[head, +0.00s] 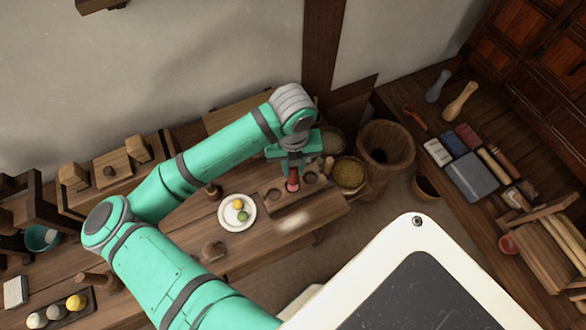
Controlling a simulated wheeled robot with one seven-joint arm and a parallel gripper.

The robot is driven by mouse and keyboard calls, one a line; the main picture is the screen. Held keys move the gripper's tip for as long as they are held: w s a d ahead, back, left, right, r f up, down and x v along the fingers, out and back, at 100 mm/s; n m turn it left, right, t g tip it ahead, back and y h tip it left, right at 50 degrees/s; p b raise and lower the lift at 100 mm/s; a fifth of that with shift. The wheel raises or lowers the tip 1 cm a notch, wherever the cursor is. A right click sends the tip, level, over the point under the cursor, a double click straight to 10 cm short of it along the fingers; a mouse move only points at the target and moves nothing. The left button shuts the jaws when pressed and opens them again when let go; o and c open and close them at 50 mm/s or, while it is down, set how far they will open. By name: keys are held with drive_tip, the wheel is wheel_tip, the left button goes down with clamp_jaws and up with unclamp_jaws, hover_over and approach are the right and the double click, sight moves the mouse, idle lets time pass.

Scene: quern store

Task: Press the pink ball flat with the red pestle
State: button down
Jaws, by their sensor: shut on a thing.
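My gripper (291,165) is shut on the red pestle (292,184), near the right end of the wooden table. The pestle points down over a wooden block (289,206) with round hollows. Its lower end is at or just above a hollow; I cannot tell whether it touches. I cannot make out a pink ball; the pestle or my gripper may hide it. A white plate (226,222) left of the block holds small balls, among them a yellow one (238,204) and a green one (243,215).
A basket of grain (349,173) and a wooden tub (386,148) stand right of the block. A dark bottle-like item (213,191) and a brown lump (213,250) are near the plate. A dark tray (61,318) with several balls is at lower left.

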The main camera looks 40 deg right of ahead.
drive_tip(key=shift+r, duration=1.75)
